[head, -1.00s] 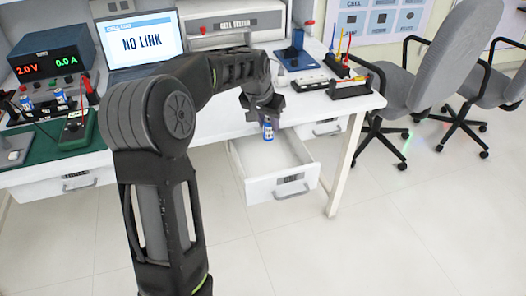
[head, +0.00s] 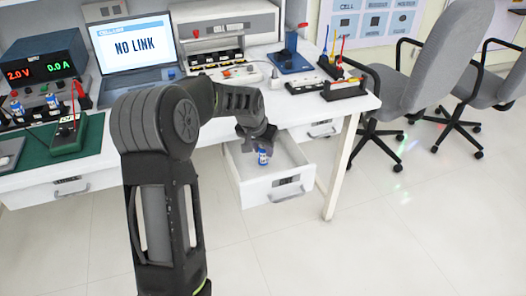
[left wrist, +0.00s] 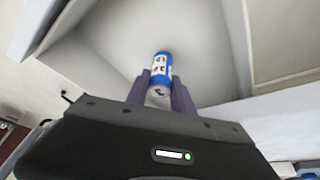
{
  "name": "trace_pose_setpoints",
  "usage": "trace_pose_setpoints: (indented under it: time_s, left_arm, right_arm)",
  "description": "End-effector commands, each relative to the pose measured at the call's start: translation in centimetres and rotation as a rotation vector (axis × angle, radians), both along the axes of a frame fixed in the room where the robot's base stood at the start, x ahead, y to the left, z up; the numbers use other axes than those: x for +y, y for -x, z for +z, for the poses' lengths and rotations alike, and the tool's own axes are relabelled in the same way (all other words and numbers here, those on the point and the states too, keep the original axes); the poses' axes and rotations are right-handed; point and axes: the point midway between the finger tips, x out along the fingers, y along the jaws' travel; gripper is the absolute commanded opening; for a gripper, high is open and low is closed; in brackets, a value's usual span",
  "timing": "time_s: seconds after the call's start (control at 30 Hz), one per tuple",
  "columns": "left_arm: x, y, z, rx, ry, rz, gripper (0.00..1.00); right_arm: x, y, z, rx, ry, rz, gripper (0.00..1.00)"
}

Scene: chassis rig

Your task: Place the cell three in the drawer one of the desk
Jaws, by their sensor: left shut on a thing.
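A blue and white cell (head: 263,157) is held upright by my left gripper (head: 262,146) over the open desk drawer (head: 272,189). The left wrist view also shows the cell (left wrist: 160,68) between the two fingers (left wrist: 160,92), with the white drawer interior (left wrist: 205,45) behind it. My left gripper is shut on the cell. The cell is at about the level of the drawer's inside; whether it touches the floor of the drawer I cannot tell. My right gripper is not in view.
The white desk (head: 215,135) carries a laptop (head: 135,48), a cell tester (head: 222,33), a power supply (head: 42,62) and a tool holder (head: 345,90). Other cells stand in a rack at left. Another drawer (head: 322,129) is right of the open one. Office chairs (head: 425,60) stand at right.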

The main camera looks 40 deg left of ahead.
Motion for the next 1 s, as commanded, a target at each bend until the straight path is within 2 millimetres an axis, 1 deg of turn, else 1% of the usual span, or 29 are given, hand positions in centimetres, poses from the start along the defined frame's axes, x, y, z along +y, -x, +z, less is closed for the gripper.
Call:
trace_pose_setpoints:
  time_s: [0.03,0.07,0.33,0.47,0.5,0.7,0.77,1.0]
  left_arm:
    - [0.02,0.0,-0.57,0.0,0.0,0.0,0.0]
    - [0.04,0.0,-0.7,-0.001,0.0,0.001,0.0]
    - [0.05,-0.03,-0.74,-0.002,0.0,0.001,0.0]
    - [0.04,-0.03,-1.18,-0.002,0.0,0.001,0.0]
    - [0.03,-0.01,-1.15,-0.001,0.0,0.001,0.3]
    - [0.03,0.0,-1.1,-0.001,0.0,0.001,0.46]
    - [0.03,0.0,-1.1,-0.001,0.0,0.001,0.5]
    - [0.03,-0.01,-1.02,-0.001,0.0,0.001,0.5]
  right_arm:
    - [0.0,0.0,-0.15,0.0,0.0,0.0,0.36]
    - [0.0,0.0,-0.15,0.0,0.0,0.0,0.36]
    - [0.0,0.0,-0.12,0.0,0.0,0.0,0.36]
    - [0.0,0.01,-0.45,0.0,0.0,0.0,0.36]
    - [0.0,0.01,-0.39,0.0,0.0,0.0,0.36]
    - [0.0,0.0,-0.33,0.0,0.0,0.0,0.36]
    - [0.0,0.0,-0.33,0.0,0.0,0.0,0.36]
    - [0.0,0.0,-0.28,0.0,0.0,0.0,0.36]
